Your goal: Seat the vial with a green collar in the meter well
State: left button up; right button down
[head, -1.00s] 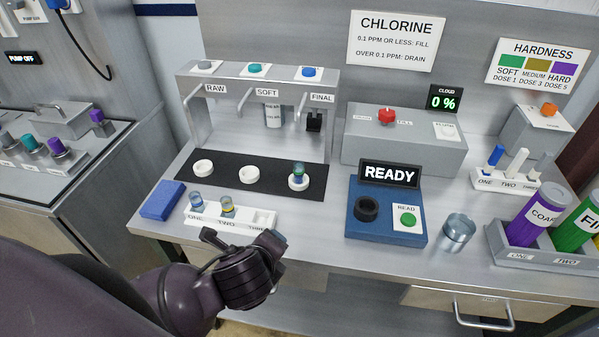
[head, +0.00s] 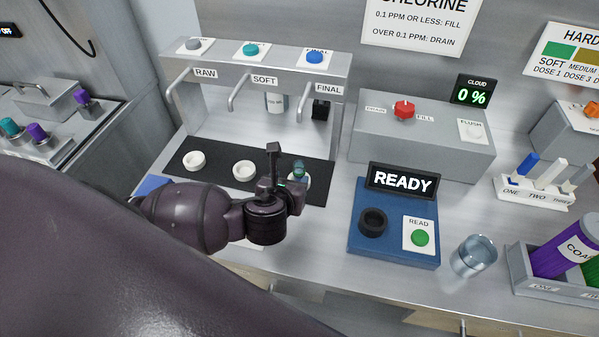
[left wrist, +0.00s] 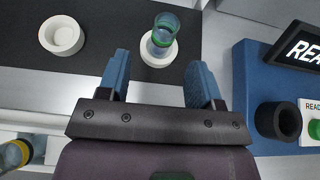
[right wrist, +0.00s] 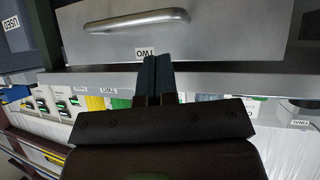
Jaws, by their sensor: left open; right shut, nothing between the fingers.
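The vial with a green collar (head: 299,169) stands in the white ring under the FINAL spout; it also shows in the left wrist view (left wrist: 165,30). My left gripper (head: 284,168) is open and empty, close in front of it and partly covering it in the head view. In the left wrist view the vial lies ahead of the gap between my left fingers (left wrist: 159,78). The meter (head: 392,252) is blue, reads READY, and its black round well (head: 373,222) is empty. My right gripper (right wrist: 157,64) is shut and empty, in front of a drawer labelled TWO.
Two empty white rings (head: 244,170) sit on the black mat. A yellow-collared vial (left wrist: 14,155) stands near the left wrist. A clear cup (head: 474,256) stands right of the meter. The spout frame (head: 262,68) rises behind the mat.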

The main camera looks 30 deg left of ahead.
aim_at(298, 172)
pick_arm(q)
jog(key=shift+d+p+x, duration=0.2)
jog(key=shift+p+x, duration=0.1)
jog(key=shift+x, duration=3.25)
jog(key=shift+w+r, duration=0.15)
jog(key=shift+c, duration=0.2)
jog(key=c, duration=0.9)
